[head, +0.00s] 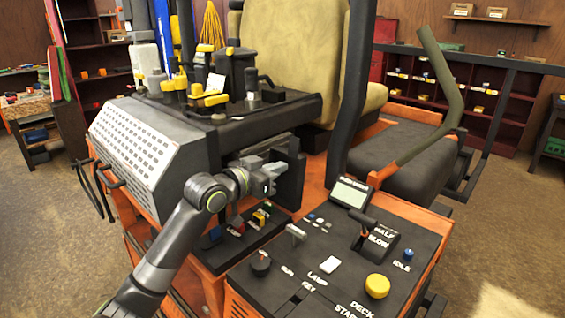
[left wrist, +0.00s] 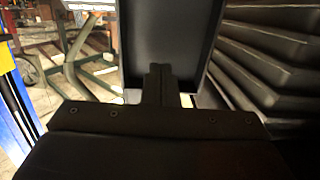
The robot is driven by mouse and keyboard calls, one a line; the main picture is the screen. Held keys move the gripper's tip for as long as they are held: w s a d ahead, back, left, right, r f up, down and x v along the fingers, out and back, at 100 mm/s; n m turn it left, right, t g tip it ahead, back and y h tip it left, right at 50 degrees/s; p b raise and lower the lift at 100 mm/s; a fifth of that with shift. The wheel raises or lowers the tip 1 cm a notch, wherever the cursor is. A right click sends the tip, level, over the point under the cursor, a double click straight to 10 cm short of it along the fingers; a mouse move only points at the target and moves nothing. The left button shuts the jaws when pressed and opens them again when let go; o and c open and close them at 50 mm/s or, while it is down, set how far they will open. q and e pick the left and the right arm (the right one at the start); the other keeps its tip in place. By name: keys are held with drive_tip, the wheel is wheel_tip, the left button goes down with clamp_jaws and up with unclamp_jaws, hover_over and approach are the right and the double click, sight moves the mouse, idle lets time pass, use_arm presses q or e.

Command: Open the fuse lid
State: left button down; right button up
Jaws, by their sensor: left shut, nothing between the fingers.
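A dark upright panel (head: 291,180), which looks like the fuse lid, stands at the back edge of the fuse box (head: 262,236). Small blue, red and yellow parts show uncovered in the box. My left gripper (head: 279,169) is shut and empty, at the upper front of the panel; I cannot tell whether it touches. In the left wrist view, my shut fingers (left wrist: 160,72) point at a dark framed panel (left wrist: 168,40), probably the same lid. My right gripper is not in view.
The control console (head: 325,262) with a yellow knob (head: 377,286) and levers lies at the front right. A perforated grey cover (head: 135,150) is on the left. The seat (head: 290,45) and a dark post (head: 350,100) rise behind my left gripper.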

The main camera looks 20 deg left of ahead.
sight(291, 164)
use_arm(q)
drive_tip(key=shift+x, duration=1.05)
drive_tip(key=shift+r+p, duration=0.1)
drive_tip(key=shift+p, duration=0.2)
drive_tip(key=shift+w+r+p, duration=0.1)
drive_tip(key=shift+p, duration=0.2)
drive_tip(key=p, duration=0.1)
drive_tip(key=w+g+p, duration=0.1)
drive_tip(key=p, duration=0.1)
drive_tip(key=shift+w+d+r, duration=0.1)
drive_tip(key=shift+w+d, duration=0.1)
drive_tip(key=shift+d, duration=0.1)
drive_tip(key=shift+w+g+y+p, duration=0.2)
drive_tip(key=shift+g+y+p, duration=0.1)
drive_tip(key=shift+w+d+f, duration=0.2)
drive_tip(key=shift+w+f, duration=0.05)
drive_tip(key=shift+f, duration=0.1)
drive_tip(key=shift+w+f, duration=0.25)
drive_tip(key=shift+w, duration=0.05)
